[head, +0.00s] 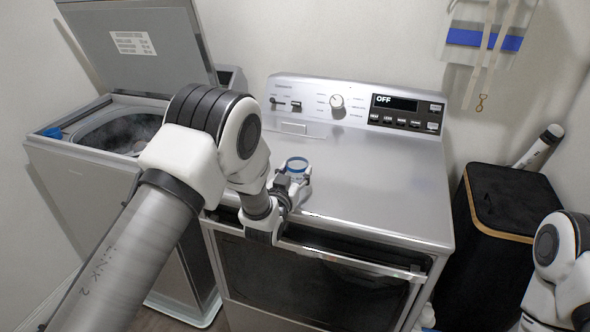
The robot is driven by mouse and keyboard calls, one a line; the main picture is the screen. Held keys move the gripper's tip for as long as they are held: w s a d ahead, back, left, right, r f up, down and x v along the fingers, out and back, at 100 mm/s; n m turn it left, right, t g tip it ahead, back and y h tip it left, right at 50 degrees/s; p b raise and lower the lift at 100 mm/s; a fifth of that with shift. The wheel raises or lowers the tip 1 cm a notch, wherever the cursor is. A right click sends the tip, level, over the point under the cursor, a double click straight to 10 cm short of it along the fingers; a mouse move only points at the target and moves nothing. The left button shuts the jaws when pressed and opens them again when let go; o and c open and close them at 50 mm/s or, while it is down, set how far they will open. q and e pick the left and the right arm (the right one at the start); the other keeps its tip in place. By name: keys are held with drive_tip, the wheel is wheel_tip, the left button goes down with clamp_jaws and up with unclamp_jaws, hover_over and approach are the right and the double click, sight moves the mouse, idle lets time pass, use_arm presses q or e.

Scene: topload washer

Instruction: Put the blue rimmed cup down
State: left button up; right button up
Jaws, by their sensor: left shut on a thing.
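The blue rimmed cup (296,165) is at the left part of the silver machine's top (375,185).
The open topload washer (70,172) stands at the left with its lid (140,45) raised. A control panel (360,105) runs along the back. A black hamper (510,200) stands at the right. The machine top right of the cup is clear.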

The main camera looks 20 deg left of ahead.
use_arm(q)
drive_tip(key=shift+s+f, duration=0.1)
drive_tip(key=shift+f, duration=0.1)
drive_tip(key=o, duration=1.1)
